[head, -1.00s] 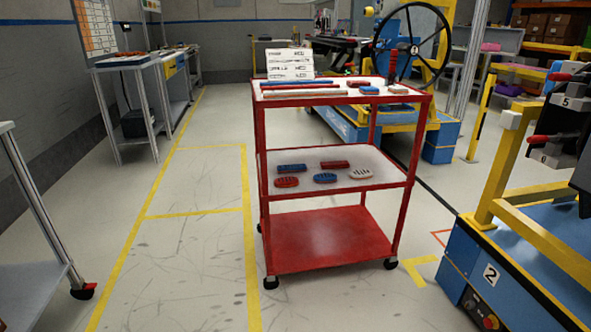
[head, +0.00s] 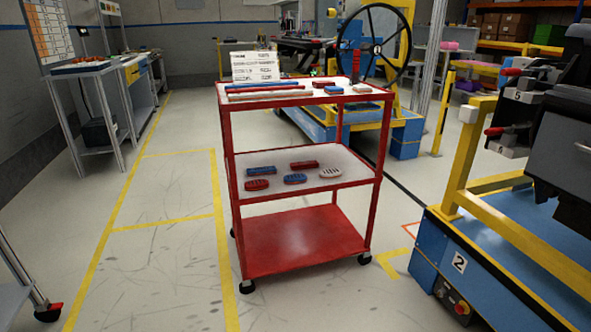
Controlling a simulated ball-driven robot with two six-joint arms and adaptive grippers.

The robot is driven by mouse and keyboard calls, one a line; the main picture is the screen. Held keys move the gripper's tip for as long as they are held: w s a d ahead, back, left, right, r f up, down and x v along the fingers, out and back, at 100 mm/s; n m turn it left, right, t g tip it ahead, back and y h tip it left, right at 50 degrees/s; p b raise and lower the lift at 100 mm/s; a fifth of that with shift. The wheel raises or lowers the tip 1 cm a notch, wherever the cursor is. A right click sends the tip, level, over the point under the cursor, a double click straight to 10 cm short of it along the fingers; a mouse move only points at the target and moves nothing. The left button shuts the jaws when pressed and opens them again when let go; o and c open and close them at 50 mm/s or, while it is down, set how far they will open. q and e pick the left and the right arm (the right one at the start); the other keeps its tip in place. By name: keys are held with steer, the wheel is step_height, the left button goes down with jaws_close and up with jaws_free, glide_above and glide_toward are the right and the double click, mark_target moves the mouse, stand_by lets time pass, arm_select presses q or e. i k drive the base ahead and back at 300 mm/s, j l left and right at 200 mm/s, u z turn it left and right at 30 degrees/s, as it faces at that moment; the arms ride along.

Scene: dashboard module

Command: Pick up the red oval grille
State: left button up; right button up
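The red oval grille (head: 256,185) lies on the white middle shelf (head: 222,198) of a red cart, near the shelf's front left. A blue oval grille (head: 295,179) lies to its right, and a white oval grille (head: 329,173) lies further right. Behind them on the same shelf are a blue rectangular piece (head: 261,170) and a red rectangular piece (head: 304,165). Neither of my grippers shows in the head view.
The red cart (head: 228,150) has a top shelf with long bars and small parts, a paper sign (head: 255,66) and an empty red bottom shelf (head: 300,240). A blue and yellow station (head: 500,255) stands close on the right. Floor in front and left is open.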

mark_target(257, 185)
steer(key=z, duration=2.55)
steer(key=u, duration=2.65)
steer(key=i+l+u, duration=0.1)
steer(key=u, duration=0.75)
steer(key=i+l+u, duration=0.25)
steer(key=l+u, duration=0.25)
steer(key=i+l+u, duration=0.2)
steer(key=l, duration=0.25)
steer(key=l+u, duration=0.25)
steer(key=l, duration=0.1)
